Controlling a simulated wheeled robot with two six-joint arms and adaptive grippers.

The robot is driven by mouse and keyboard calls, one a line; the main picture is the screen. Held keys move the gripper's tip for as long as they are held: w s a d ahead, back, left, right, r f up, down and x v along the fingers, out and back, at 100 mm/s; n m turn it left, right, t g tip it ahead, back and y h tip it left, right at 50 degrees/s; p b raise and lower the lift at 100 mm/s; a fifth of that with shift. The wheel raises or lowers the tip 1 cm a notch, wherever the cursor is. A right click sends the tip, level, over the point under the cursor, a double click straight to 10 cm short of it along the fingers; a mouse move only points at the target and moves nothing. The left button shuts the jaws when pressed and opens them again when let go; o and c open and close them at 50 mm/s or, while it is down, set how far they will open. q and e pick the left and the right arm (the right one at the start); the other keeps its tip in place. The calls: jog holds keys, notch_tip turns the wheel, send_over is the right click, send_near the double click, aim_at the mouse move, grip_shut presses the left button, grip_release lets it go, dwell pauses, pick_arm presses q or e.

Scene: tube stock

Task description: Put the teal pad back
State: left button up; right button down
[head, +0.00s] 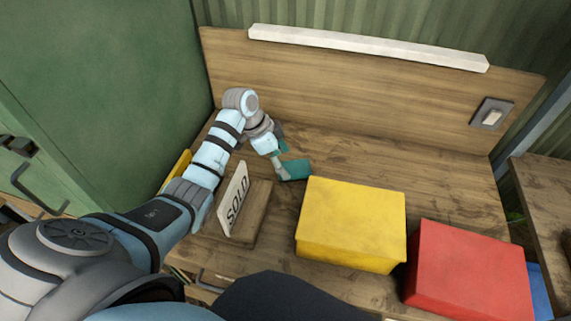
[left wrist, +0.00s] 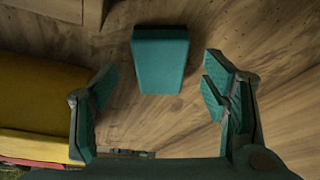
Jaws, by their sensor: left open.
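The teal pad (head: 297,169) is a small block lying on the wooden bench, just behind the yellow box's back left corner. In the left wrist view the pad (left wrist: 160,60) lies ahead of the fingers, in line with the gap between them and touching neither. My left gripper (head: 282,160) is at the pad's left side in the head view, with its fingers partly hidden by the wrist. In the left wrist view the gripper (left wrist: 160,84) is open and empty, its teal-lined fingers wide apart. My right gripper is not in view.
A yellow box (head: 350,222) and a red box (head: 468,272) stand at the front right, with a blue thing (head: 540,292) beyond. A SOLD sign (head: 235,200) stands on a wooden block (head: 256,205) beside my left forearm. The bench's back right is clear.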

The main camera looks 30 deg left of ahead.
pick_arm(q)
jog(key=v, duration=0.9)
